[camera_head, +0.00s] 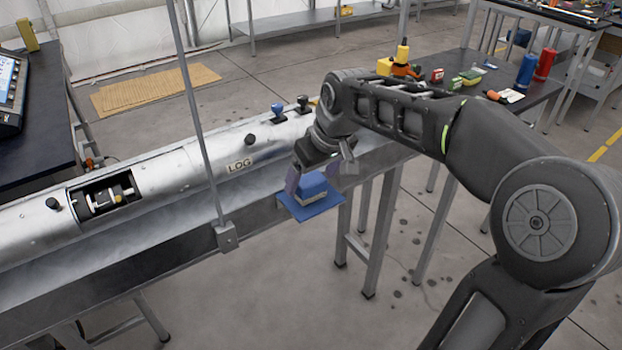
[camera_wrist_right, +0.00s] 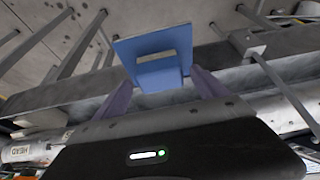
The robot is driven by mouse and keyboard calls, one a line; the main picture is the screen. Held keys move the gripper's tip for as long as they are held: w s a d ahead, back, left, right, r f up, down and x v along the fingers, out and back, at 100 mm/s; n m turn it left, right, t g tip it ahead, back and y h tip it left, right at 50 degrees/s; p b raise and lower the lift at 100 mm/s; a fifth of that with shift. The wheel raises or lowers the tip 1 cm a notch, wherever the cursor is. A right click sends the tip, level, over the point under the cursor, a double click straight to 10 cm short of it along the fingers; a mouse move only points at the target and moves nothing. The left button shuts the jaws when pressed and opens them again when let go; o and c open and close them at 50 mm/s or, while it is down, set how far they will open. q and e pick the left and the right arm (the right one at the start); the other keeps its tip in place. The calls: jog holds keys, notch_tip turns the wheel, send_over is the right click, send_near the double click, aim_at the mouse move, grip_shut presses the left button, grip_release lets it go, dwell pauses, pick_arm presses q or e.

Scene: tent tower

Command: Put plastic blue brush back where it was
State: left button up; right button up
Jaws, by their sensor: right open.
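The blue brush (camera_head: 312,186) has a blue body above a pale grey band. It sits on a flat blue plate (camera_head: 296,211) at the front edge of the metal bench. My right gripper (camera_head: 314,180) is open, its purple fingers on either side of the brush. In the right wrist view the brush (camera_wrist_right: 158,74) lies between and just beyond the fingertips (camera_wrist_right: 160,84), with the blue plate (camera_wrist_right: 130,48) behind it. I see no clear contact between fingers and brush. My left gripper is not in view.
A silver tube marked LOG (camera_head: 160,165) with an open hatch lies along the bench. A thin upright post (camera_head: 198,110) rises from the bench front. A dark table (camera_head: 455,68) behind my right arm holds a blue bottle (camera_head: 526,72) and a red bottle (camera_head: 545,64).

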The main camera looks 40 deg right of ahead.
jog(key=v, duration=1)
jog(key=shift+r+p, duration=0.3)
jog(key=shift+p, duration=0.05)
jog(key=shift+s+a, duration=0.1)
dwell(1.0)
